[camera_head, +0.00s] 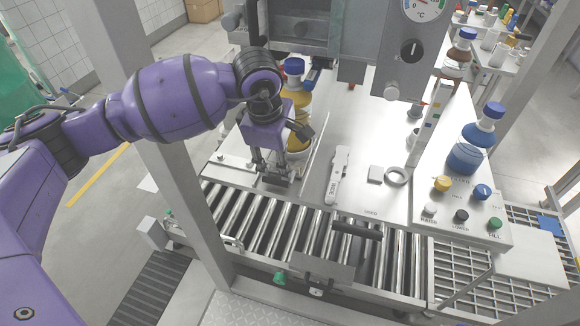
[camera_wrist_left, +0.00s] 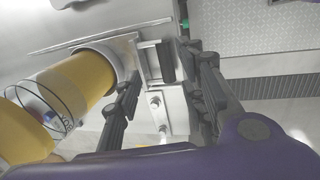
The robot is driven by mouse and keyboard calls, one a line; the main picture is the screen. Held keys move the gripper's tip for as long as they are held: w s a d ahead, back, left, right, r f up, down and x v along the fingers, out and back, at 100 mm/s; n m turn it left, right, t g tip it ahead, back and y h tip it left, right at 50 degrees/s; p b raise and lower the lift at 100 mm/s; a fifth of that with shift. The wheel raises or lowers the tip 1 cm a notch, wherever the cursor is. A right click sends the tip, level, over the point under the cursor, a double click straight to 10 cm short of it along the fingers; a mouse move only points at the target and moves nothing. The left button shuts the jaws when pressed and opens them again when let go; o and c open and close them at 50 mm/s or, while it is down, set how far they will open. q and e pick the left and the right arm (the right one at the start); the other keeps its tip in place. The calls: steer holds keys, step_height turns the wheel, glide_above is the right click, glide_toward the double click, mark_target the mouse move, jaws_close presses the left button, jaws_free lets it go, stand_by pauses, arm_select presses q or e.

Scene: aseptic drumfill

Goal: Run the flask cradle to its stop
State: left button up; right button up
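The flask (camera_head: 299,108) holds amber liquid and has a blue cap. It stands on the steel worktop behind my left gripper. In the left wrist view the flask (camera_wrist_left: 72,90) sits in a pale cradle collar (camera_wrist_left: 127,52). A bracket with a short black handle (camera_wrist_left: 167,62) sticks out from the cradle. My left gripper (camera_head: 272,178) points down at the worktop's front left. Its fingers are apart, one on each side of the handle in the left wrist view; I cannot tell whether either touches it. The gripper hides much of the cradle. My right gripper is not in view.
A roller conveyor (camera_head: 300,232) runs along the worktop's front edge. A steel post (camera_head: 170,130) stands left, close to my left arm. A button panel (camera_head: 465,205) and a blue-capped flask (camera_head: 467,155) are on the right. A metal ring (camera_head: 396,176) lies mid-worktop.

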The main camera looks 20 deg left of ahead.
mark_target(275, 178)
arm_select(q)
steer(key=shift+s+a+x, duration=0.1)
steer(key=shift+a+x, duration=0.2)
steer(key=shift+x, duration=0.95)
steer(key=shift+s+a+x, duration=0.15)
steer(key=shift+a+x, duration=0.1)
steer(key=shift+x, duration=1)
steer(key=shift+s+a+x, duration=0.1)
steer(key=shift+a+x, duration=0.2)
steer(key=shift+x, duration=0.9)
steer(key=shift+f, duration=0.15)
jaws_close()
